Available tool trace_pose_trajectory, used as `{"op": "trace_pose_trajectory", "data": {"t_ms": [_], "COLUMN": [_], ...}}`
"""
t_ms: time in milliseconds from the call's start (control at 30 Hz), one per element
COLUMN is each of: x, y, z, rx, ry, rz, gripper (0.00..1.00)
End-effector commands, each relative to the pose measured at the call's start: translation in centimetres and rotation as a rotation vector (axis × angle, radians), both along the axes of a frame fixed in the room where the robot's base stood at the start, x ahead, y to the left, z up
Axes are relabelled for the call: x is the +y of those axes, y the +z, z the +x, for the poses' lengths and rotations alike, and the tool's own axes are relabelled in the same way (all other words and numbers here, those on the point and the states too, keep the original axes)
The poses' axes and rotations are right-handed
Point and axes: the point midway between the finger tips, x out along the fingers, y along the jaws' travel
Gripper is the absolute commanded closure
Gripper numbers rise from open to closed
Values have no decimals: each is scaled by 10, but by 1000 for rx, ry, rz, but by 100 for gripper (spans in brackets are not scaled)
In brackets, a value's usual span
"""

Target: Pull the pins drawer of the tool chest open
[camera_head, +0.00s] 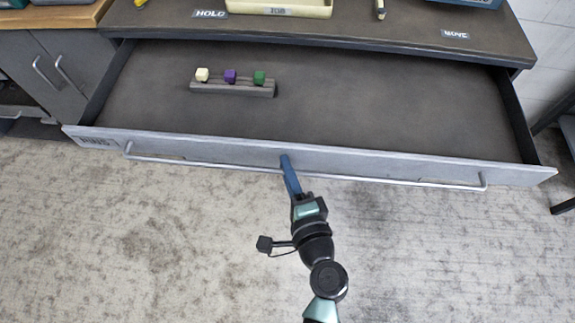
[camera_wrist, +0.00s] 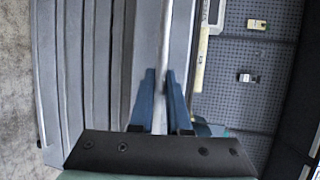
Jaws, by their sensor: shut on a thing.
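The pins drawer (camera_head: 400,164) of the tool chest stands far open in the head view, with its dark floor showing. A label at the left end of its grey front reads PINS. Its long bar handle (camera_head: 222,166) runs along the front. My gripper (camera_head: 287,165) is shut on the bar near its middle, and the blue fingers (camera_wrist: 158,85) sit on both sides of the bar (camera_wrist: 165,50) in the wrist view. Inside the drawer, a grey rack (camera_head: 232,88) holds a white pin (camera_head: 202,75), a purple pin (camera_head: 230,76) and a green pin (camera_head: 259,78).
The chest top (camera_head: 360,30) carries a cream tray (camera_head: 290,8) and labels reading HOLD and MOVE. A grey cabinet (camera_head: 45,75) with handles stands at left. A dark stand leg (camera_head: 563,207) is at the right edge. The carpet (camera_head: 130,240) in front is clear.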

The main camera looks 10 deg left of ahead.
Motion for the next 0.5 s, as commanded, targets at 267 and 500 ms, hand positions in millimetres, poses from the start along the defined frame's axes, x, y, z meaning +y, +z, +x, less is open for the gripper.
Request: {"op": "trace_pose_trajectory", "data": {"t_ms": [267, 500], "x": [-1, -1], "y": [-2, -1], "z": [-1, -1], "rx": [4, 2], "ry": [-1, -1], "rz": [0, 0], "gripper": [100, 73]}}
